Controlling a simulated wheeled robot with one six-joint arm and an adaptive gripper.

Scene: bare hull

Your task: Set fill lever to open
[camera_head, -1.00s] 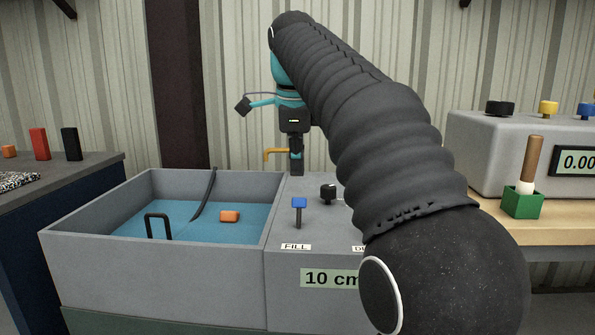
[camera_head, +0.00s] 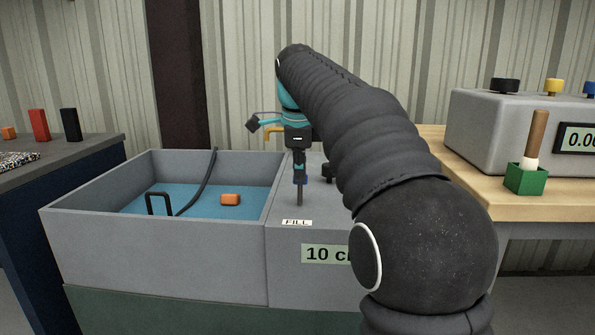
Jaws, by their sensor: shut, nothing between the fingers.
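The fill lever (camera_head: 299,196) stands on the grey panel right of the tank, above a white FILL label (camera_head: 297,222). The display reading "10 c…" (camera_head: 326,254) is on the panel front, partly hidden by my arm. The second label is hidden by my arm.
The grey tank (camera_head: 150,235) holds blue water, an orange block (camera_head: 231,199), a black handle and a dark hose. A black knob (camera_head: 328,170) stands close right of the lever. A green holder (camera_head: 526,179) with a wooden-handled brush sits on the right bench.

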